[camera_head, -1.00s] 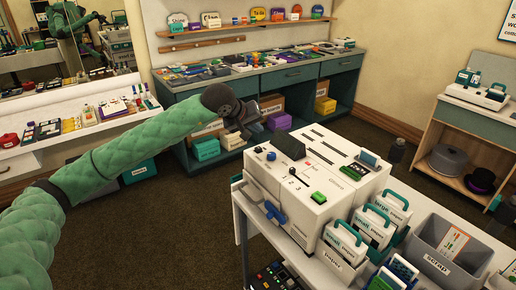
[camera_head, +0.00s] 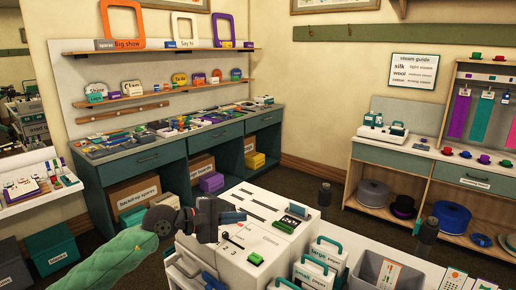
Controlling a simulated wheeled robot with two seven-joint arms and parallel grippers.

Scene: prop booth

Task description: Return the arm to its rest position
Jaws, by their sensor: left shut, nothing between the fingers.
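My left arm, in a green padded sleeve (camera_head: 100,265), comes in from the lower left of the head view. Its dark gripper (camera_head: 232,216) is shut and empty, pointing right. In the picture it overlaps the back left part of the white machine (camera_head: 268,243); I cannot tell the height between them.
A long teal workbench (camera_head: 150,158) with small items stands behind. Large and small paper packs and a grey bin (camera_head: 372,270) are right of the machine. A shelf unit with hats (camera_head: 403,206) is at right. Brown floor shows between.

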